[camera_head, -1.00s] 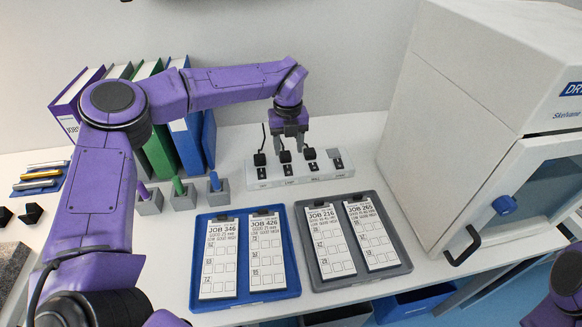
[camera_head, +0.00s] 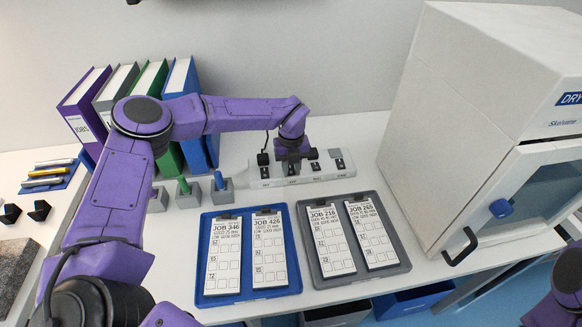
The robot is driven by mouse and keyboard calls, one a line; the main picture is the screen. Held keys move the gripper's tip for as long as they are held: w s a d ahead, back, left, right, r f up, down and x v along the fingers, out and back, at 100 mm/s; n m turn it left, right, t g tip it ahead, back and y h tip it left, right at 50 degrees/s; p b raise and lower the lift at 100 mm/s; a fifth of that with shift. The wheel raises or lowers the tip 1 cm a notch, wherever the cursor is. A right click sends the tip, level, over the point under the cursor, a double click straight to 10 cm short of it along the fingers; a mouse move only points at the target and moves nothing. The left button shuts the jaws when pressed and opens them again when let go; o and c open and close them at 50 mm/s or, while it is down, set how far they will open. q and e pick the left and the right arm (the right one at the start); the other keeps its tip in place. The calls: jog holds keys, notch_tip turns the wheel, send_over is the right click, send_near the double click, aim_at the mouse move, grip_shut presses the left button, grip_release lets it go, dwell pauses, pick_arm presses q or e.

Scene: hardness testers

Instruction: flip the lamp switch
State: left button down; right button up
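A white power strip (camera_head: 259,183) with a row of black rocker switches and plugs stands on the bench near the back wall. Small labels run along its front edge, too small to read surely. My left gripper (camera_head: 293,163) is low over the strip, at the second switch from the left. The gripper hides part of that switch and the plug behind it, so I cannot tell whether it touches. Its fingers point down, and their gap is not clear. Part of my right arm shows at the lower right edge; its gripper is out of view.
A blue tray (camera_head: 206,281) and a grey tray (camera_head: 326,280) with job cards lie in front of the strip. Binders (camera_head: 84,110) and small blocks with coloured handles (camera_head: 187,195) stand to the left. A large white drying cabinet (camera_head: 450,130) stands at the right.

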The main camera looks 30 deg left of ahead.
pick_arm(q)
jog(key=shift+w+a+g+h, duration=0.2)
jog(key=shift+g+h, duration=0.2)
jog(key=shift+g, duration=0.3)
jog(key=shift+w+a+g+h+b, duration=0.15)
jog(key=shift+w+g+h+b, duration=0.05)
jog(key=shift+g+h+b, duration=0.4)
jog(key=shift+r+g+h, duration=0.15)
jog(key=shift+g+h, duration=0.15)
jog(key=shift+g, duration=0.1)
jog(key=c, duration=0.9)
grip_release()
jog(key=shift+w+r, duration=0.1)
jog(key=b+v, duration=0.2)
jog(key=v, duration=0.3)
jog(key=shift+p+v, duration=0.65)
jog(key=shift+v, duration=2.05)
